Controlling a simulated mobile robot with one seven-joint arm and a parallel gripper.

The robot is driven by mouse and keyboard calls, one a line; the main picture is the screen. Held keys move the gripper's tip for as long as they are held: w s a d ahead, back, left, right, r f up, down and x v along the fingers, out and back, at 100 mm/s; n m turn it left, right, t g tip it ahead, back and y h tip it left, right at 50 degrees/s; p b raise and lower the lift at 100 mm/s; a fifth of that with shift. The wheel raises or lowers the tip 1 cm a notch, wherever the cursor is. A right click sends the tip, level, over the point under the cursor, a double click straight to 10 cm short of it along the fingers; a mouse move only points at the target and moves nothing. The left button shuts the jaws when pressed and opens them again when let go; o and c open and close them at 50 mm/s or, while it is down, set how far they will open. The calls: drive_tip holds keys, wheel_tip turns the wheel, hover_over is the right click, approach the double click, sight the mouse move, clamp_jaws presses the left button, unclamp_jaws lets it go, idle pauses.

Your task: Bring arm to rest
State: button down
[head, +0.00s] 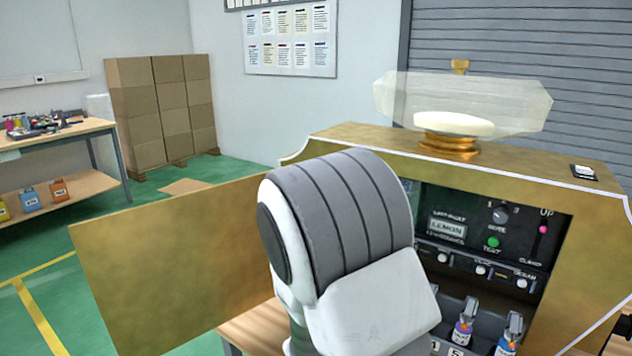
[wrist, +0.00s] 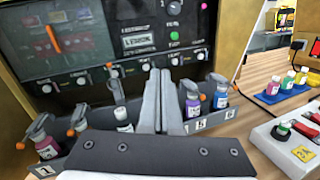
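My gripper (wrist: 160,82) shows in the wrist view, its two grey fingers side by side with no clear gap and nothing seen between them. It points at the inside of the gold perfume machine (head: 370,137), in front of the dark control panel (wrist: 120,40). Spray bottles stand in a numbered grey rack on both sides of the fingers: a pink one (wrist: 42,143) at left, a purple one (wrist: 192,105) and a blue one (wrist: 220,100) at right. In the head view my white and grey arm hides part of the machine's opening, and the gripper is hidden.
The machine's gold door (head: 170,260) stands open to the left. At right in the wrist view are a blue tray (wrist: 272,98) of small bottles and a white box (wrist: 290,135) with a green button. A workbench (head: 60,135) and cardboard boxes (head: 160,105) stand farther back.

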drive_tip(key=s+d+r+m+g+y+p, duration=0.25)
drive_tip(key=s+m+g, duration=0.25)
drive_tip(key=s+m, duration=0.3)
drive_tip(key=s+d+r+m+g+y+p, duration=0.2)
drive_tip(key=s+d+r+m+g+y, duration=0.15)
drive_tip(key=s+m+g, duration=0.45)
drive_tip(key=s+a+r+m+t+y+p, duration=0.3)
drive_tip(key=a+r+m+t+y, duration=0.4)
drive_tip(key=a+r, duration=0.3)
drive_tip(key=shift+s+r+y+p, duration=0.35)
drive_tip(key=shift+s+r+y, duration=0.05)
drive_tip(key=shift+s+y, duration=0.5)
